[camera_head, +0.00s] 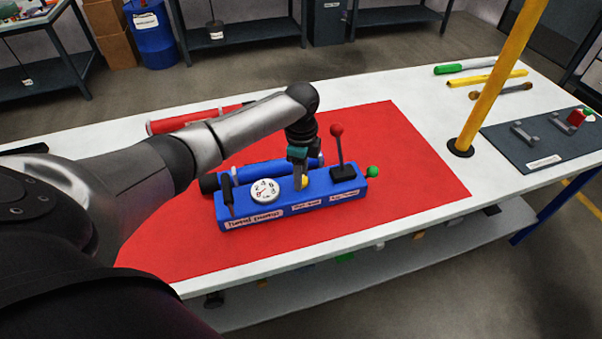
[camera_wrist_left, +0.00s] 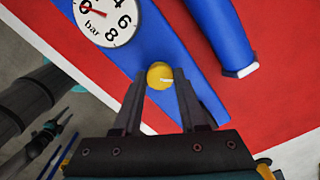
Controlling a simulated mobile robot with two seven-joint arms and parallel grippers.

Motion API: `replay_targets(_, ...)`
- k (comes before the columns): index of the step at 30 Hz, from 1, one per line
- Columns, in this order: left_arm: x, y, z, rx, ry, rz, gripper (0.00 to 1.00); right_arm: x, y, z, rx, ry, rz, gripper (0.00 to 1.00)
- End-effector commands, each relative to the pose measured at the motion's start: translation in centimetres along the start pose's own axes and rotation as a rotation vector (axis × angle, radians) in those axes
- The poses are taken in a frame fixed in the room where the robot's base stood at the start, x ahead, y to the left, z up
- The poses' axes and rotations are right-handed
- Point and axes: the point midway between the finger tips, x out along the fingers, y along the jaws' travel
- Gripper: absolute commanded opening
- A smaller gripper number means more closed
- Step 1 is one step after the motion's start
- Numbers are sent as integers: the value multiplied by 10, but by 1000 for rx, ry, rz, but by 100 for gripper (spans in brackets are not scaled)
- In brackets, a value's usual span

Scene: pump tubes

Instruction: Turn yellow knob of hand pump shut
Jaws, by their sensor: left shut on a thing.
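The blue hand pump (camera_head: 290,207) lies on a red mat, with a labelled front, a white dial gauge (camera_head: 265,190) and a black lever with a red ball (camera_head: 337,130). Its small yellow knob (camera_head: 305,182) sits on the top between the gauge and the lever. My left gripper (camera_head: 301,181) points down at the knob. In the left wrist view the yellow knob (camera_wrist_left: 160,75) is between the fingertips of the left gripper (camera_wrist_left: 161,84), which is shut on it. The gauge (camera_wrist_left: 108,18) shows partly at the top left there.
A green knob (camera_head: 372,171) sticks out at the pump's right end. A blue cylinder (camera_head: 258,172) lies behind the pump, and a red one (camera_head: 190,119) farther back. A yellow post (camera_head: 500,75) stands to the right. The red mat (camera_head: 420,180) is clear right of the pump.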

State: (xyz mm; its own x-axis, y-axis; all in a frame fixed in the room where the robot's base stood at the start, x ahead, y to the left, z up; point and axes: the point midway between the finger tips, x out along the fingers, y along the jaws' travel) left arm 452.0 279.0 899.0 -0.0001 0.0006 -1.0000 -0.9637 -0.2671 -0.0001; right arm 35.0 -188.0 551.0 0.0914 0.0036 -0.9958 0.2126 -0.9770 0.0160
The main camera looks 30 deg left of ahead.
Motion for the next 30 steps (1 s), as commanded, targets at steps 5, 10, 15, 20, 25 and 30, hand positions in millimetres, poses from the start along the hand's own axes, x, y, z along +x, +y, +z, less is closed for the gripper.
replay_targets(5,-3,0,0,-58,-1,2,0,-12,0,-1,0,0,0,50)
replay_targets(10,-4,1,0,-167,-1,4,0,-30,0,-3,0,0,0,50)
replay_targets(15,-5,1,-1,-318,1,5,0,-50,1,-4,0,0,0,50)
replay_targets(20,-4,1,-1,-471,0,5,0,-67,1,-6,0,0,0,50)
replay_targets(25,-4,1,-1,-632,0,4,0,-81,1,-7,0,0,0,50)
replay_targets(30,-3,1,-1,-795,1,4,0,-93,1,-8,0,0,0,50)
